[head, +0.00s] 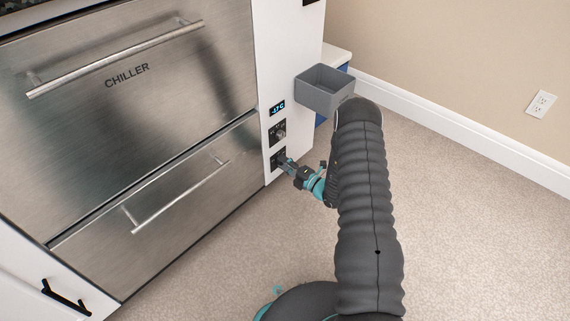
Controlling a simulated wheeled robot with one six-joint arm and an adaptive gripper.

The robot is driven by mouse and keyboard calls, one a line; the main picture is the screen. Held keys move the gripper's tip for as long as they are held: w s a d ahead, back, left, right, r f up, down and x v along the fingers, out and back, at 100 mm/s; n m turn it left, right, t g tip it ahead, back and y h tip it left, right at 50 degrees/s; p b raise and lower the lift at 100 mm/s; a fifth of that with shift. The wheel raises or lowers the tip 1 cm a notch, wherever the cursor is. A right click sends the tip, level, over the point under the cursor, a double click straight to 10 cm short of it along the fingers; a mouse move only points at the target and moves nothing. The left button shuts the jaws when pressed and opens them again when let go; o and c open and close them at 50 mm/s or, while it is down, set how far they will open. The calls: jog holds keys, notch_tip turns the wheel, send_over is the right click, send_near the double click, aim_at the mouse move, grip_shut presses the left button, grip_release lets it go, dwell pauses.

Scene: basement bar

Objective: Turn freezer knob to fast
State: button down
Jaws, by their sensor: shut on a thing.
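A white side panel right of the steel drawers carries a lit blue display (277,108) and two dark control plates, one above the other. My arm comes up from the bottom right of the view.
The upper drawer (185,85) is marked CHILLER; the lower drawer (200,165) below it is shut. A grey open bin (318,98) sticks out from the panel above my gripper. Carpet (480,230) on the right is clear up to the wall.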

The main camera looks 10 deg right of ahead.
jog(key=c, duration=0.8)
grip_release()
jog(key=shift+o, duration=0.2)
jog(key=v, duration=1.2)
